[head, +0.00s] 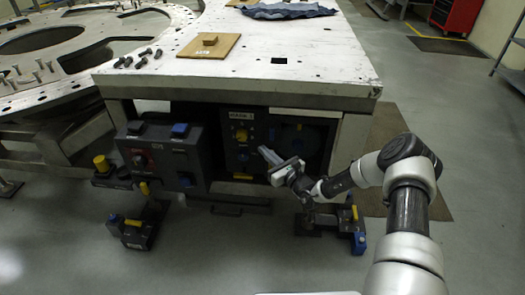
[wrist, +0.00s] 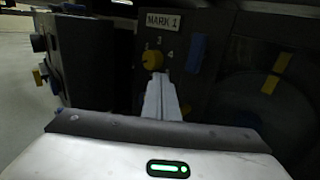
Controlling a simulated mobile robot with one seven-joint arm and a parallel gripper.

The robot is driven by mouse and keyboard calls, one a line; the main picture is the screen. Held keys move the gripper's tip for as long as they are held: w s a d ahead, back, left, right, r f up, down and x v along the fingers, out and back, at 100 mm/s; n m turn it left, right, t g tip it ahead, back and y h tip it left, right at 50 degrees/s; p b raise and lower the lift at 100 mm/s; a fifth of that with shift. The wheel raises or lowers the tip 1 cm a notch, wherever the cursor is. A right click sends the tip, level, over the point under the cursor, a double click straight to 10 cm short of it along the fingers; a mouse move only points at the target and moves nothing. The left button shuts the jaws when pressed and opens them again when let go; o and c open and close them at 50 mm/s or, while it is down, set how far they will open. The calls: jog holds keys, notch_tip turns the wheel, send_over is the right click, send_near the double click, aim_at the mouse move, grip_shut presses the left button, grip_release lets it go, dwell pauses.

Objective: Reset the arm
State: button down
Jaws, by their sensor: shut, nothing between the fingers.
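My arm reaches in from the right in the head view, toward the front of the white table. My gripper (head: 266,153) is shut and empty, in front of the dark MARK 1 panel (head: 229,155). In the wrist view its closed pale fingers (wrist: 159,78) point at the panel, and their tips appear just below the yellow knob (wrist: 152,58). I cannot tell whether they touch it. The numbers 3 and 4 show beside the knob. A blue part (wrist: 196,53) sits to the knob's right.
The white table (head: 310,60) overhangs the panels. A dark box (head: 165,160) with a red knob and blue parts stands left of the panel. Low black fixtures (head: 133,230) stand on the floor. A wooden plate (head: 208,46) and bolts (head: 136,60) lie on top. Floor is clear at lower left.

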jog(key=s+a+p, duration=0.1)
jog(key=s+p, duration=0.1)
jog(key=s, duration=0.8)
jog(key=s+a+r+n+g+y, duration=0.3)
jog(key=r+n+g, duration=0.2)
jog(key=r+n, duration=0.25)
jog(key=s+a+r+n+g+y, duration=0.2)
jog(key=s+a+r+n+g, duration=0.2)
jog(key=r+n, duration=0.3)
jog(key=s+d+r+n+g+h, duration=0.2)
jog(key=s+r+n+g+h, duration=0.35)
jog(key=s+r+n, duration=0.5)
jog(key=s+d+r+n+t+h, duration=0.25)
jog(key=s+d+r+h, duration=0.3)
jog(key=s+d, duration=0.3)
jog(key=s+d+r+n+t+h, duration=0.1)
jog(key=s+d+r+t+h, duration=0.2)
jog(key=s+d+r+h, duration=0.5)
notch_tip(320, 180, up, 19)
jog(key=w+d+y+p, duration=0.1)
jog(key=d+y+p, duration=0.1)
jog(key=p, duration=1.9)
jog(key=shift+w+f+y, duration=0.15)
jog(key=shift+w+y, duration=0.1)
jog(key=shift+y, duration=0.45)
